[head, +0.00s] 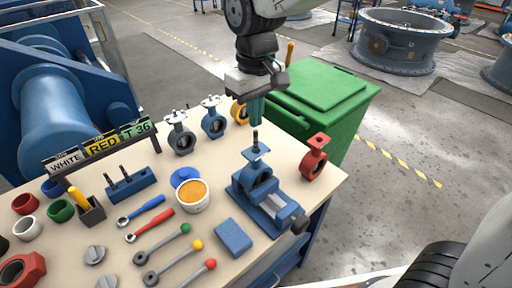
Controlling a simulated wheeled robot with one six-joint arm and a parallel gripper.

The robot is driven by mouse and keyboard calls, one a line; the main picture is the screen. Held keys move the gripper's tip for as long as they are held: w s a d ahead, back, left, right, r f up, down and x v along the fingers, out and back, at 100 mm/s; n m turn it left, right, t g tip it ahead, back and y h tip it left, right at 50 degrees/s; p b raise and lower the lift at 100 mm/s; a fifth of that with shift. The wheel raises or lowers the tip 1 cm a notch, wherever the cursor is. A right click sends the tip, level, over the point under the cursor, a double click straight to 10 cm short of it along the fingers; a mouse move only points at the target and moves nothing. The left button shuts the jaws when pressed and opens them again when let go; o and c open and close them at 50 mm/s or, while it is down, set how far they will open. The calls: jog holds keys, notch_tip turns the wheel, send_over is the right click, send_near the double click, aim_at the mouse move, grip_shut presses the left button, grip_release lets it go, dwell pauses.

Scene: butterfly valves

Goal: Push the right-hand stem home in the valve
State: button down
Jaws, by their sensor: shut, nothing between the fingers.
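A blue valve body (259,178) with a flat top flange (256,153) is clamped upright in a blue vise (272,208) near the table's right side. A dark stem (255,138) stands upright in the valve's neck and sticks up above the flange. How deep it sits inside is hidden. My gripper (254,118), with teal fingers, points down just above the stem's top. Its fingers are shut and empty. A small gap seems to show between fingertips and stem, but contact is hard to rule out.
A blue rack (130,187) with dark stems stands at left. A red valve body (314,158) stands right of the vise. A tub of orange grease (191,194), a blue block (233,236) and several tools lie left and in front. A green bin (325,100) stands behind the table.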

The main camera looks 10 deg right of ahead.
aim_at(256, 131)
jog(key=shift+f, duration=2.5)
dwell(0.9)
dwell(0.5)
jog(key=shift+r, duration=4.05)
jog(key=s+d+m+t, duration=0.1)
jog(key=s+d+m, duration=0.5)
jog(key=s+d, duration=1.3)
jog(key=shift+s+d+m, duration=0.25)
jog(key=shift+d+m, duration=0.15)
jog(key=shift+d, duration=0.5)
jog(key=shift+f, duration=0.1)
